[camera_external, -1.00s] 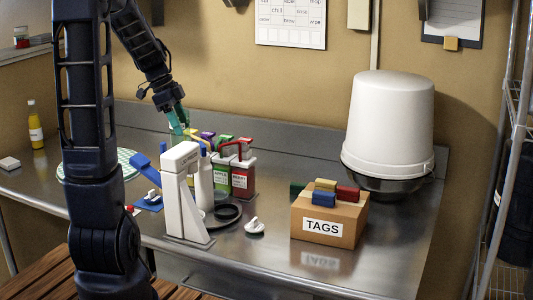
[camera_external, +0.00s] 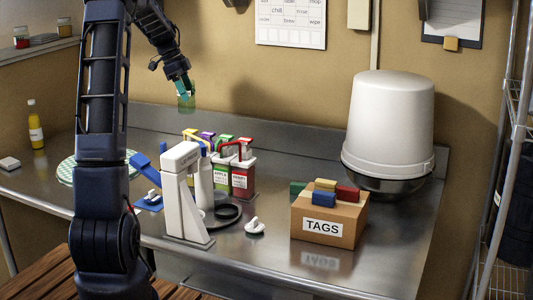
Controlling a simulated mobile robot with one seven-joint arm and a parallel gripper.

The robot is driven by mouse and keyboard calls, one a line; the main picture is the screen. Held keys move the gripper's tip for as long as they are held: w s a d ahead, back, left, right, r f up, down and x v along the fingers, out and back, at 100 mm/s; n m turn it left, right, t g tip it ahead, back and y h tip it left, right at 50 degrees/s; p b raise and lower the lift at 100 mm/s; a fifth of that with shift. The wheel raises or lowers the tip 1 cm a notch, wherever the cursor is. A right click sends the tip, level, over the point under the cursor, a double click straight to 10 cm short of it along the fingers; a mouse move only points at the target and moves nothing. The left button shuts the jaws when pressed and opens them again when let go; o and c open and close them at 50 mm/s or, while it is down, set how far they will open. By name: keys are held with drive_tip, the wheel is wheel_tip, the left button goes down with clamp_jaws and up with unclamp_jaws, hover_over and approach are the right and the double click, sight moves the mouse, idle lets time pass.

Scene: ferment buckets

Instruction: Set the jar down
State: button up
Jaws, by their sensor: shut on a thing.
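A small translucent green jar (camera_external: 187,104) hangs in the air above the back of the steel table. My gripper (camera_external: 184,91), with teal fingers, is shut on its upper part and holds it about upright. Clear air and the back wall show around the jar, and nothing touches it from below. The steel table (camera_external: 280,170) lies under it. The far side of the jar and the exact finger contact are too small to tell.
Several labelled containers (camera_external: 242,178) with coloured tops stand below the jar, behind a white stand (camera_external: 183,195). A TAGS box (camera_external: 325,225) and a large upturned white bucket (camera_external: 390,120) stand right. A checkered mat (camera_external: 72,172) and yellow bottle (camera_external: 36,125) are left.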

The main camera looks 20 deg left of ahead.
drive_tip(key=w+a+f, duration=0.3)
drive_tip(key=w+a, duration=0.6)
drive_tip(key=w, duration=0.3)
wheel_tip(320, 180, down, 20)
drive_tip(key=shift+a, duration=0.1)
drive_tip(key=shift+f, duration=0.15)
drive_tip(key=o, duration=1.1)
drive_tip(key=shift+o, duration=0.2)
